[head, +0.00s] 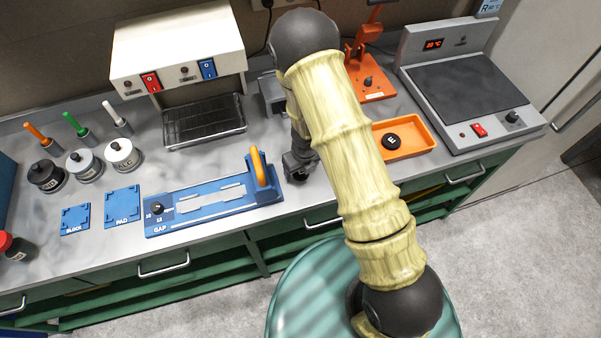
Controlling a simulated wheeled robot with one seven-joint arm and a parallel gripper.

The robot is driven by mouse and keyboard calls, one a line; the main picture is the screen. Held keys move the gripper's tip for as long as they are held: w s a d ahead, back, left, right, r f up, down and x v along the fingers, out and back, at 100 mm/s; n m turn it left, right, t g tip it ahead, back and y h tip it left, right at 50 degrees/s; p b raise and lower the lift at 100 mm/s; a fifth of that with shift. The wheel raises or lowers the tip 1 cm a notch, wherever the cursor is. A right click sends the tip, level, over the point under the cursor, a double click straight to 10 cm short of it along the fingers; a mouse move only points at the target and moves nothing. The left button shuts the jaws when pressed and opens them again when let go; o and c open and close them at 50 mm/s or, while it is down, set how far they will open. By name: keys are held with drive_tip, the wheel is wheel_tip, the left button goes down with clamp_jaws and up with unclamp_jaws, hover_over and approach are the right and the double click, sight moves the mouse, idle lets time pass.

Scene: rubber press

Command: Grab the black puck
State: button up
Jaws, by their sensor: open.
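The black puck (391,142) lies in the shallow orange tray (423,131) right of my arm. It carries a pale round mark that looks like the letter E. My gripper (299,172) is dark and small in the view, low over the front part of the bench, to the left of the tray and apart from the puck. It is open, and I see nothing held in it. My yellow arm link crosses the middle of the view and covers the left part of the tray.
A blue gap fixture (215,207) with an orange handle stands close left of my gripper. A hot plate (465,88) with a red switch stands right of the tray. An orange press (370,85) stands behind it. Capped jars (122,155) and blue pads (122,205) sit farther left.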

sight(301, 172)
drive_tip(key=c, duration=1.1)
drive_tip(key=shift+o, duration=0.2)
wheel_tip(301, 172, up, 10)
drive_tip(key=p, duration=0.7)
drive_tip(key=shift+a, duration=0.1)
